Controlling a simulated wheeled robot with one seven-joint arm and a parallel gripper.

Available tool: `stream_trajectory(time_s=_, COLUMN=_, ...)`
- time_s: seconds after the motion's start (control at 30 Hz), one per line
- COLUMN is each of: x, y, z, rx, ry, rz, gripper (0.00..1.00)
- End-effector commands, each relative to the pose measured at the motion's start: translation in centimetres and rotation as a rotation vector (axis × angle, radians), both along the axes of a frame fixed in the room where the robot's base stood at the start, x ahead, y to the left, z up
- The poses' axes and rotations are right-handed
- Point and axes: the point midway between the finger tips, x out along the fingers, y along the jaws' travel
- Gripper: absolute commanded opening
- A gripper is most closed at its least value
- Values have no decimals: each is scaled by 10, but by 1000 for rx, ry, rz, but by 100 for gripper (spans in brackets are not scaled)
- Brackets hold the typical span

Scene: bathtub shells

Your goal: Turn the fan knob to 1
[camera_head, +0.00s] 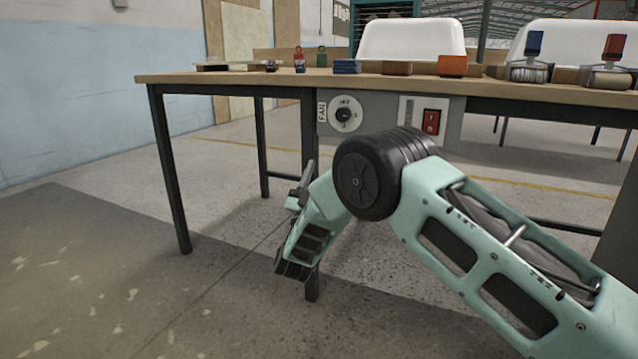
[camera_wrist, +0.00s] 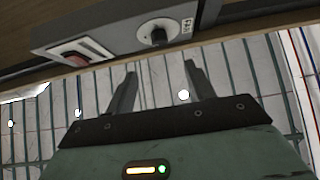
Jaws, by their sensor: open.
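The fan knob (camera_head: 343,115) is a black knob on a white round dial, set in a grey panel (camera_head: 383,125) under the front edge of the workbench. A "FAN" label is at its left, "OFF" is above it and "1" is at its right. The exact pointer direction is too small to tell. In the wrist view the knob (camera_wrist: 158,37) is beyond the fingertips, near the top. My gripper (camera_wrist: 160,70) is open and empty, apart from the knob. In the head view my gripper (camera_head: 303,185) is below and left of the panel.
A red rocker switch (camera_head: 431,121) sits on the same panel, right of the knob. The workbench top (camera_head: 215,78) holds small blocks, clamps, brushes and white tub shells (camera_head: 411,40). A dark table leg (camera_head: 168,165) stands at the left. The floor in front is clear.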

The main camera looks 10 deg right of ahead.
Motion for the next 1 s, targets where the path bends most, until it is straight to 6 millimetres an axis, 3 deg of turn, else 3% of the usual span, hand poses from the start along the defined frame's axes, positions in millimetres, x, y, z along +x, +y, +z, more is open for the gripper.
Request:
stream_trajectory(time_s=0.3, x=-18, y=13, z=-23, rx=-1, ry=0, rz=-1, gripper=54)
stream_trajectory(time_s=0.67, x=-19, y=13, z=-24, rx=1, ry=0, rz=-1, gripper=54)
stream_trajectory(time_s=0.87, x=0, y=18, z=-1, rx=73, ry=136, rz=111, gripper=54)
stream_trajectory(time_s=1.0, x=17, y=37, z=21, rx=182, ry=370, rz=310, gripper=54)
